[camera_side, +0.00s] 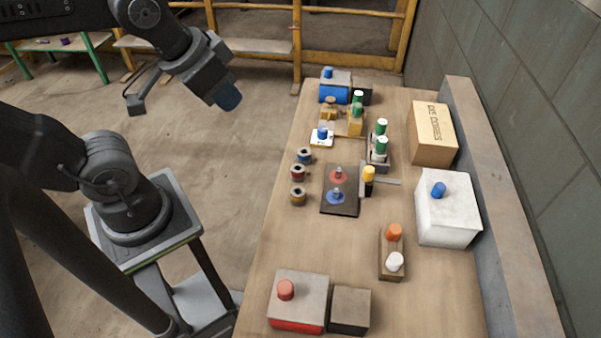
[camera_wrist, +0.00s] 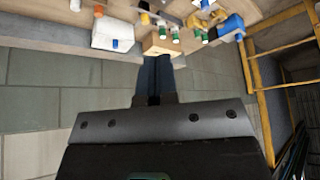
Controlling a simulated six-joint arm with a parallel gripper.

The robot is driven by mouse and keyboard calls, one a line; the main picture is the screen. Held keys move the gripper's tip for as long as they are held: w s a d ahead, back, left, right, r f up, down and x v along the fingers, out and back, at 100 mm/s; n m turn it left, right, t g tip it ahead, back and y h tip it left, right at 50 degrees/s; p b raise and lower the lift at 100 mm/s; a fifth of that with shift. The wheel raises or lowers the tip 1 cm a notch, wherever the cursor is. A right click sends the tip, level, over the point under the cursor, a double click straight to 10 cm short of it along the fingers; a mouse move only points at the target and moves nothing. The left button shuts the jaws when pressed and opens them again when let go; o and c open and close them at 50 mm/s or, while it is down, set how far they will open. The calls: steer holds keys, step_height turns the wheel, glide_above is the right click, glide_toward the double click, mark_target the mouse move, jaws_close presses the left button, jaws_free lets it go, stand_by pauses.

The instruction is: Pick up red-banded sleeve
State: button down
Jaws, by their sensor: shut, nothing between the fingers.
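The red-banded sleeve (camera_side: 298,172) stands on the table near its left edge in the side view. It is the middle one of three small dark sleeves, between a blue-banded sleeve (camera_side: 304,156) and an orange-banded sleeve (camera_side: 298,196). My gripper (camera_side: 228,98) is high up and to the left of the table, well apart from the sleeves. In the wrist view its dark fingers (camera_wrist: 153,75) are together and empty. I cannot make out the red-banded sleeve in the wrist view.
A dark plate (camera_side: 341,208) with a red and a blue post lies right of the sleeves. Behind are a white block (camera_side: 322,139) with a blue knob and several green-capped bottles. A red box (camera_side: 299,315) stands at the front. A cardboard box (camera_side: 433,135) and white box (camera_side: 447,225) line the right.

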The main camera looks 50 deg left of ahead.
stand_by(0.3)
steer(key=c, duration=0.9)
jaws_free()
steer(key=shift+c, duration=0.2)
steer(key=n+g, duration=0.6)
steer(key=n, duration=1.5)
glide_above(298, 171)
steer(key=a, duration=0.2)
step_height(298, 171, down, 21)
steer(key=f, duration=0.7)
steer(key=shift+w+d+f, duration=0.2)
steer(key=shift+w+f, duration=0.1)
steer(key=shift+f, duration=0.05)
steer(key=shift+d+f, duration=0.2)
steer(key=shift+f, duration=1.25)
steer(key=shift+d+f, duration=0.15)
steer(key=shift+f, duration=1.25)
